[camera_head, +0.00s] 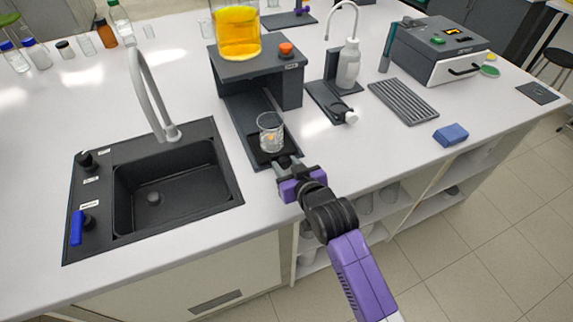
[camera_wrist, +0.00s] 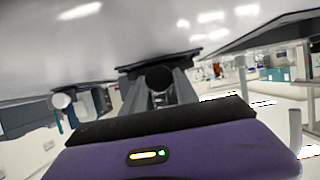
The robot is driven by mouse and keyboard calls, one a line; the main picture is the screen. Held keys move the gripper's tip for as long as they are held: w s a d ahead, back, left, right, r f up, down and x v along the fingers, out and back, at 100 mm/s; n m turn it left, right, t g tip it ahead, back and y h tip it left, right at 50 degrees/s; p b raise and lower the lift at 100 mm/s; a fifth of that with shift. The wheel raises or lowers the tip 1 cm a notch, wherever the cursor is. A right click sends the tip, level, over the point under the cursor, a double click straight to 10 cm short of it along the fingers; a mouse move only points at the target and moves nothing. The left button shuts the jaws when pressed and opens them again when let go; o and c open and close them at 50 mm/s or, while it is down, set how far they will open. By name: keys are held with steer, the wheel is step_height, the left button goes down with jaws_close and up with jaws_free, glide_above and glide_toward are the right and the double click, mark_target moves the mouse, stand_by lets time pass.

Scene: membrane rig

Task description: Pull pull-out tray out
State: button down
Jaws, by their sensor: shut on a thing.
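The pull-out tray (camera_head: 259,153) is a dark flat plate at the front of the dark membrane rig (camera_head: 262,82), with a clear glass beaker (camera_head: 271,132) standing on it. My gripper (camera_head: 286,163) is at the tray's front edge, close to the counter's front. In the wrist view, my gripper (camera_wrist: 160,92) has its two grey fingers on either side of a dark round knob (camera_wrist: 159,77) and is shut on it. The knob appears to be the tray's handle. The fingers hide part of it, and in the head view my gripper covers it.
A beaker of orange liquid (camera_head: 238,32) stands on top of the rig, beside an orange knob (camera_head: 286,49). A black sink (camera_head: 165,185) with a tap lies left. A wash bottle (camera_head: 348,66), a ribbed mat (camera_head: 403,101) and a blue sponge (camera_head: 451,134) are right.

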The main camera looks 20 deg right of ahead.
steer(key=c, duration=1)
jaws_free()
steer(key=shift+o, duration=0.2)
steer(key=shift+s, duration=0.1)
steer(key=b+v, duration=0.1)
steer(key=v, duration=0.5)
steer(key=shift+s+r, duration=0.15)
steer(key=shift+s, duration=0.1)
steer(key=shift+s+r, duration=0.25)
steer(key=shift+s, duration=0.2)
